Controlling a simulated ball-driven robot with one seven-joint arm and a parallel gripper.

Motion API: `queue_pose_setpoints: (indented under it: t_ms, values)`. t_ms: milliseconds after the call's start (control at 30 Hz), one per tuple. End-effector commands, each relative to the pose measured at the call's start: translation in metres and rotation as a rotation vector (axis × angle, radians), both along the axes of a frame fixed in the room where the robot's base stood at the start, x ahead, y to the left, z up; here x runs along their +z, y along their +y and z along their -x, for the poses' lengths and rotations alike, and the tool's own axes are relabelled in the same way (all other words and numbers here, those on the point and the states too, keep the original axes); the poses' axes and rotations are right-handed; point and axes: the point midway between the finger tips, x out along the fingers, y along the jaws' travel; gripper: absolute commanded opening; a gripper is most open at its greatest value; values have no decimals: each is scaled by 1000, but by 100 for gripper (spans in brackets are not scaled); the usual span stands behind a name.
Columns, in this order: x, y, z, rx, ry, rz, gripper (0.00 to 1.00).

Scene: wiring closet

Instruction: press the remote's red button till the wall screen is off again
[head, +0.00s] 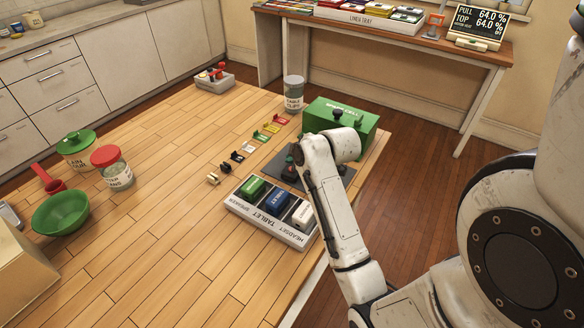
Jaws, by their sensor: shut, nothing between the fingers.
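I cannot make out a remote or its red button in the head view. The only display I see is a small dark screen (481,25) at the top right, at the back of the bench. It shows lit text reading "PULL 64.0 %" and "TOP 64.0 %". No wall screen can be picked out. My white arm reaches over the right edge of the wooden table. Its links cover part of a dark pad (268,168), where a small dark upright piece with a hint of red (291,166) stands. My gripper cannot be made out.
A green box (345,122) stands behind my arm. A grey tray (234,206) labelled speaker, tablet and headset lies in front of the pad. Jars (293,95), a green bowl (60,213) and a small grey box (214,80) stand on the table. The table's middle left is clear.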

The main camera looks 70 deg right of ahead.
Motion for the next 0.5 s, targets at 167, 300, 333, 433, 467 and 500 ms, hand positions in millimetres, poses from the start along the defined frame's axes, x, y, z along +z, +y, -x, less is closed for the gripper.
queue_pose_setpoints:
  t_ms: [167, 300, 333, 433, 467, 500]
  values:
    - [0, 0, 0, 0, 0, 0, 0]
    - [0, 0, 0, 0, 0, 0, 0]
    - [0, 0, 0, 0, 0, 0, 0]
    - [-2, 0, 0, 0, 0, 0, 0]
    - [-3, 0, 0, 1, 0, -1, 0]
    - [-5, 0, 0, 1, 0, -1, 0]
